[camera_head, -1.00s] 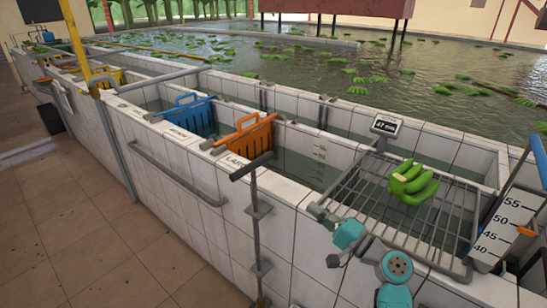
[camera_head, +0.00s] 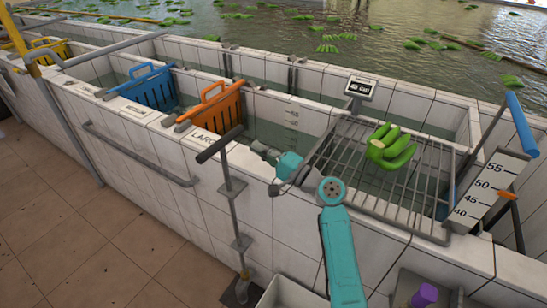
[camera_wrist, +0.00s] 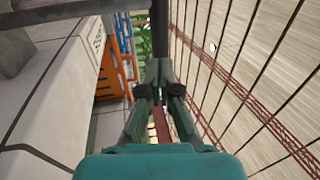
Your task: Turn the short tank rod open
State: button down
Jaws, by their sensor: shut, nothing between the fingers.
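A grey upright rod with a T-shaped handle (camera_head: 220,144) stands against the outer face of the tank wall, beside the "LARGE" label; I cannot tell whether it is the short tank rod. Its crossbar slants over the wall's edge. My gripper (camera_head: 258,148) is over the wall top, just right of the handle and apart from it, pointing left. In the wrist view my gripper (camera_wrist: 159,92) is shut with nothing held. A dark bar (camera_wrist: 160,30) shows beyond the fingertips; I cannot tell what it belongs to.
An orange crate (camera_head: 214,112) and a blue crate (camera_head: 153,88) sit in the tank to the left. A metal rack (camera_head: 352,148) with green bananas (camera_head: 390,147) lies right of my arm. A blue-handled lever (camera_head: 521,122) and a scale board (camera_head: 490,190) stand at far right.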

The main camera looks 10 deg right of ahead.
aim_at(238, 134)
jog(key=shift+x, duration=2.5)
jog(key=shift+a, duration=0.1)
jog(key=shift+w+a+r, duration=0.1)
jog(key=shift+w+a, duration=0.05)
jog(key=shift+w, duration=0.2)
jog(key=shift+r, duration=0.2)
jog(key=shift+w, duration=0.1)
